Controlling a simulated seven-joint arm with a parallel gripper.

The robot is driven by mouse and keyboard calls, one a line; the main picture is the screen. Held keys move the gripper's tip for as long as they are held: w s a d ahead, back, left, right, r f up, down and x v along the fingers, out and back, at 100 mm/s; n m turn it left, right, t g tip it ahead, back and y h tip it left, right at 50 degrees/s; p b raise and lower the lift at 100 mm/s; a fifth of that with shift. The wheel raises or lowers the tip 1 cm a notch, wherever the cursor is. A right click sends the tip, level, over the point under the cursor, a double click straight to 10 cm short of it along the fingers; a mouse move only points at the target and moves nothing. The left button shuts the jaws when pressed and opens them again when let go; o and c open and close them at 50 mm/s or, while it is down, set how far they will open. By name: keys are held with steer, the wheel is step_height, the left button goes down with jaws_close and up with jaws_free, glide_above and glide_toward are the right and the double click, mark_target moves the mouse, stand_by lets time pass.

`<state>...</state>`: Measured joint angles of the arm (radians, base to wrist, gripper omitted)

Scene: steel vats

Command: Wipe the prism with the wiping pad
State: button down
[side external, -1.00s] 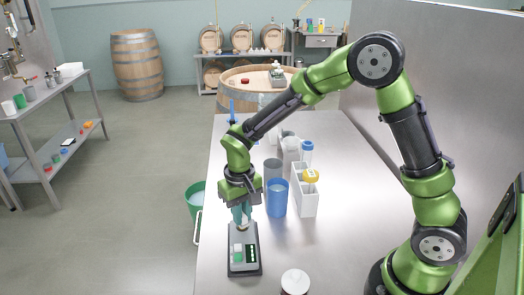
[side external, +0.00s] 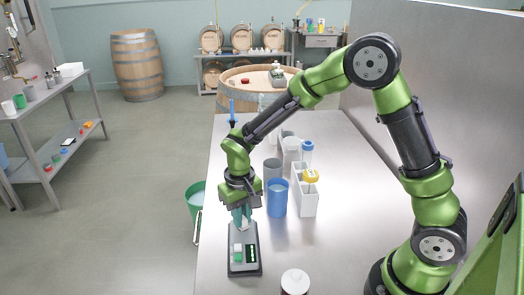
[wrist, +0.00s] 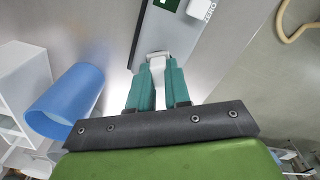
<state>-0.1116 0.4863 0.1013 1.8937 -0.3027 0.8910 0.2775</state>
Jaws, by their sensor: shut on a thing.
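My gripper (wrist: 157,72) has teal fingers shut on a small white piece, which I take to be the wiping pad (wrist: 155,58). In the side external view my gripper (side external: 243,222) points down at the far end of a grey handheld instrument with a dark edge (side external: 244,266), and the white pad (side external: 244,227) shows at the fingertips. The instrument (wrist: 170,20) also shows in the wrist view, with a green patch and a "ZERO" label. I cannot make out the prism; the pad and fingers cover that end. Whether the pad touches it is unclear.
A blue cup (side external: 277,199) stands close to the right of my gripper, with a grey cup (side external: 272,168) behind it. A white rack (side external: 306,200) holds a yellow-capped item. A white-lidded jar (side external: 295,281) stands in front. A green bucket (side external: 195,198) is beyond the bench's left edge.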

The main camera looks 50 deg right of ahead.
steer(key=shift+f, duration=0.15)
steer(key=shift+w+a, duration=0.1)
steer(key=shift+w+a, duration=0.25)
stand_by(0.3)
steer(key=shift+s+d, duration=0.7)
steer(key=shift+w+a, duration=0.7)
